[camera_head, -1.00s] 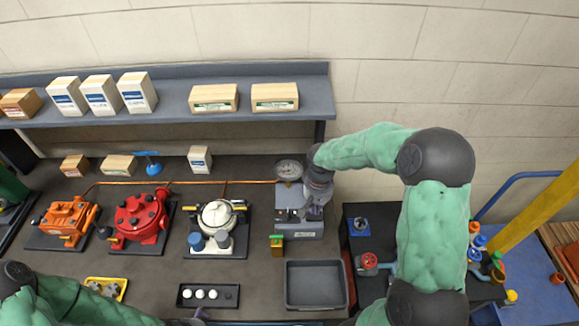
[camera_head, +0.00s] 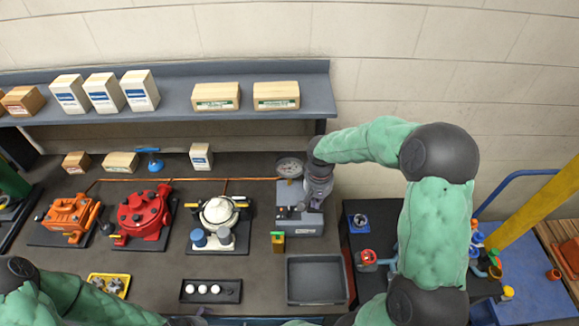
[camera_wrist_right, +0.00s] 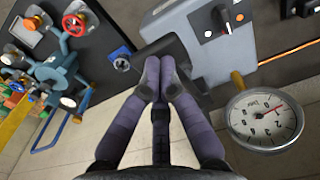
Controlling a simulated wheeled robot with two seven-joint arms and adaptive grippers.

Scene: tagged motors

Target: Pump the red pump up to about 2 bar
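The red pump (camera_head: 143,215) stands on a dark plate on the bench, between an orange unit and a white unit. My right gripper (camera_head: 317,192) is well to its right, at the grey machine (camera_head: 298,220). In the right wrist view my right gripper (camera_wrist_right: 159,82) has its fingertips together at a dark block on the machine. A dark bar shows between the fingers; I cannot tell whether they hold it. A round dial gauge (camera_head: 289,167) stands behind the machine and shows in the wrist view (camera_wrist_right: 264,120); its reading is unclear. My left gripper is out of view.
The orange unit (camera_head: 69,215) and white unit (camera_head: 219,220) flank the red pump. A grey tray (camera_head: 315,299) and a black tray (camera_head: 190,299) with white round pieces lie in front. A shelf (camera_head: 180,103) with boxes runs behind. A red valve wheel (camera_head: 368,257) is at right.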

